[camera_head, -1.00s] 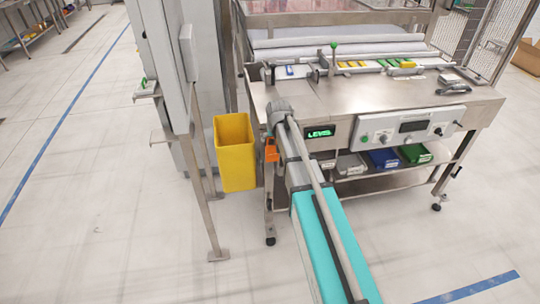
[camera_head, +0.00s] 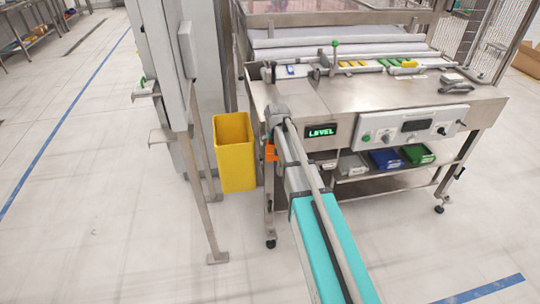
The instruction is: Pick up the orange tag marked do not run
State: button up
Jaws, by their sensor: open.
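A small orange piece (camera_head: 270,152) shows at the left front of the steel bench, beside the bench leg and close to the grey end of a long turquoise and grey arm-like part. It may be the tag, but it is too small for any marking to be read. What holds it, and whether the grey part covers some of it, I cannot tell. The turquoise and grey part runs from the bottom edge up to the bench's left front corner. No gripper fingers can be made out.
The steel bench (camera_head: 400,92) has a lit LEVEL display (camera_head: 320,132) and a control panel (camera_head: 408,129). Blue (camera_head: 384,160) and green (camera_head: 417,154) bins sit on its lower shelf. A yellow bin (camera_head: 235,155) stands left of it, behind a metal post (camera_head: 204,190). Floor at the left is open.

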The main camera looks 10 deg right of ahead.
jog(key=shift+b+x, duration=0.5)
jog(key=shift+x, duration=0.35)
jog(key=c, duration=0.8)
jog(key=shift+r, duration=0.15)
jog(key=shift+r+p, duration=0.9)
jog(key=shift+p, duration=0.15)
jog(key=s, duration=1.8)
jog(key=shift+f, duration=0.25)
